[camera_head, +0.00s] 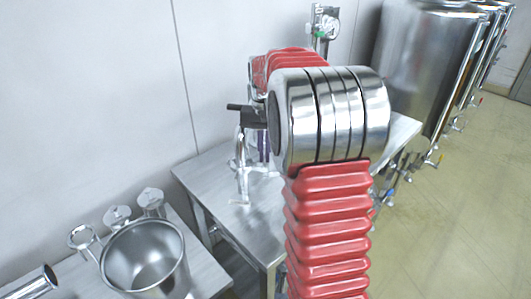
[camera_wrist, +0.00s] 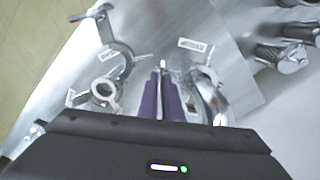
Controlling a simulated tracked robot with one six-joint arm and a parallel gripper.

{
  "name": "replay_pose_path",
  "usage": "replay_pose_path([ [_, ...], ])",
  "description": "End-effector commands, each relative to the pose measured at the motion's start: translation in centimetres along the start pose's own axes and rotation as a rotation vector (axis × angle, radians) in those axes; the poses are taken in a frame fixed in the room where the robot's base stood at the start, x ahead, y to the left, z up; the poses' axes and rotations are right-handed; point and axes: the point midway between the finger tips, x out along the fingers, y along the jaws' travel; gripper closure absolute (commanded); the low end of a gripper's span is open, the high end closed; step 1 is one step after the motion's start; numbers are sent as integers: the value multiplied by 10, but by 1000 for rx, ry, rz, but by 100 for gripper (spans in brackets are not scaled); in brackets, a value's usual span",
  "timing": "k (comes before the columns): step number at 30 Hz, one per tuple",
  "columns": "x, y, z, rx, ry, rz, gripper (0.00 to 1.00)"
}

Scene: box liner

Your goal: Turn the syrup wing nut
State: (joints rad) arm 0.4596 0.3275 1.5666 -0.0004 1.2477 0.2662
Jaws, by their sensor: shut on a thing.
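In the wrist view my gripper (camera_wrist: 162,78) points down at the bench with its two purple fingers close together. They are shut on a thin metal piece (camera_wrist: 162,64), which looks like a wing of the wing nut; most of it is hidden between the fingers. A small label (camera_wrist: 192,46) lies just beyond the fingertips to the right, too blurred to read. A curved metal pipe fitting (camera_wrist: 212,98) stands close to the right of the fingers. In the head view my arm hides most of the gripper; a bit of purple finger (camera_head: 262,150) shows over the steel table.
In the wrist view a clamp-like metal fitting (camera_wrist: 118,50) and a ring-ended fitting (camera_wrist: 104,92) stand left of the fingers. Metal knobs (camera_wrist: 290,58) lie at upper right. In the head view a steel pot (camera_head: 118,262) stands at lower left, and large tanks (camera_head: 425,60) stand behind right.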

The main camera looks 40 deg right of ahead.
Motion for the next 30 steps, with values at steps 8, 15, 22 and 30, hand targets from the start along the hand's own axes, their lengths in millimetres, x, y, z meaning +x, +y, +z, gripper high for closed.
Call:
replay_pose_path([
  [8, 0, -1, 0, -1, 1, -2, 94],
  [15, 0, -1, 0, -1, 1, -1, 77],
  [22, 0, 0, 0, 0, 0, -1, 76],
  [30, -15, 0, -1, 0, 3, -1, 76],
])
